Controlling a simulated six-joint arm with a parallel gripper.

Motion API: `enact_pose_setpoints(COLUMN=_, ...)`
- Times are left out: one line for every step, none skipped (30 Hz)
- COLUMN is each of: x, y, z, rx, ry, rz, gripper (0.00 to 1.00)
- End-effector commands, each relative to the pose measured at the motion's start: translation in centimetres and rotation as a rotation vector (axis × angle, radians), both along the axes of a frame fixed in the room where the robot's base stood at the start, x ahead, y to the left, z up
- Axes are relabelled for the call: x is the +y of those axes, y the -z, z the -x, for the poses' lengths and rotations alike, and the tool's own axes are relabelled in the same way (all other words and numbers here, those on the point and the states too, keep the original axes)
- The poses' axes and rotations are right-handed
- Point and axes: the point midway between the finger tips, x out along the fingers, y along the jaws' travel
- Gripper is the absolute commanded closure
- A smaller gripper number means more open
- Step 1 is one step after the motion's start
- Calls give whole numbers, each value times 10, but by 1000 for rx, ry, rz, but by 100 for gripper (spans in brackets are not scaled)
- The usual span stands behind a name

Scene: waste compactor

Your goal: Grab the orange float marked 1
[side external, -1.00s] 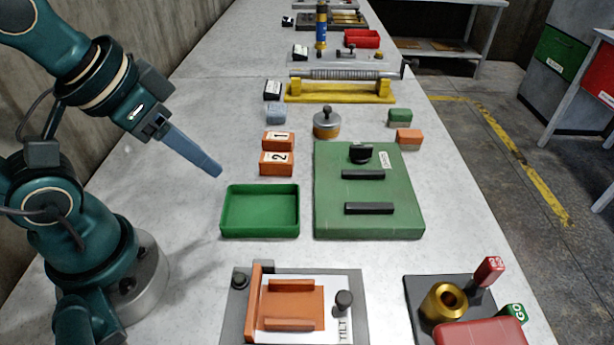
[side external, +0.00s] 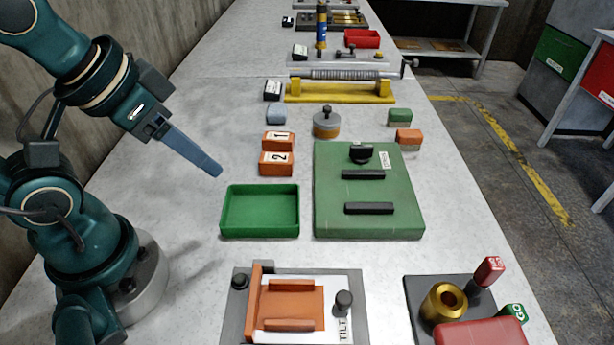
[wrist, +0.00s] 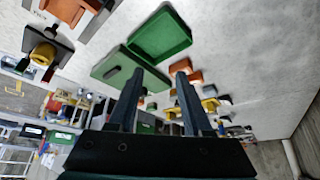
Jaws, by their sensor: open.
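The orange float marked 1 (side external: 277,141) sits on the grey bench, just behind the orange float marked 2 (side external: 276,163). Both have white labels with black numerals. My gripper (side external: 217,171) is in the air to the left of the floats, pointing down and right, above the bench and apart from both. In the wrist view my gripper (wrist: 157,75) shows two dark fingers spread apart with nothing between them. Orange blocks show near the right finger in that view, but their numerals cannot be read there.
A green tray (side external: 226,232) lies in front of the floats. A green plate with black bars (side external: 410,215) is to its right. A brass-based weight (side external: 326,126), a blue-grey block (side external: 276,114) and a yellow stand (side external: 340,97) are near the floats. The bench left of them is clear.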

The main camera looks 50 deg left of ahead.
Motion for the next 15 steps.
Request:
enact_pose_setpoints(x=0, y=0, z=0, rx=0, ry=0, rz=0, gripper=50)
enact_pose_setpoints(x=0, y=0, z=0, rx=0, ry=0, rz=0, gripper=50)
enact_pose_setpoints(x=0, y=0, z=0, rx=0, ry=0, rz=0, gripper=38)
enact_pose_setpoints(x=0, y=0, z=0, rx=0, ry=0, rz=0, gripper=27)
enact_pose_setpoints(x=0, y=0, z=0, rx=0, ry=0, rz=0, gripper=16)
enact_pose_setpoints(x=0, y=0, z=0, rx=0, ry=0, rz=0, gripper=0)
enact_pose_setpoints(x=0, y=0, z=0, rx=0, ry=0, rz=0, gripper=0)
enact_pose_setpoints(x=0, y=0, z=0, rx=0, ry=0, rz=0, gripper=0)
enact_pose_setpoints(x=0, y=0, z=0, rx=0, ry=0, rz=0, gripper=0)
enact_pose_setpoints(x=0, y=0, z=0, rx=0, ry=0, rz=0, gripper=0)
enact_pose_setpoints(x=0, y=0, z=0, rx=0, ry=0, rz=0, gripper=0)
enact_pose_setpoints(x=0, y=0, z=0, rx=0, ry=0, rz=0, gripper=0)
enact_pose_setpoints(x=0, y=0, z=0, rx=0, ry=2, rz=-1, gripper=0)
enact_pose_setpoints(x=1, y=0, z=1, rx=3, ry=5, rz=-6, gripper=0)
enact_pose_setpoints(x=3, y=1, z=1, rx=6, ry=10, rz=-21, gripper=0)
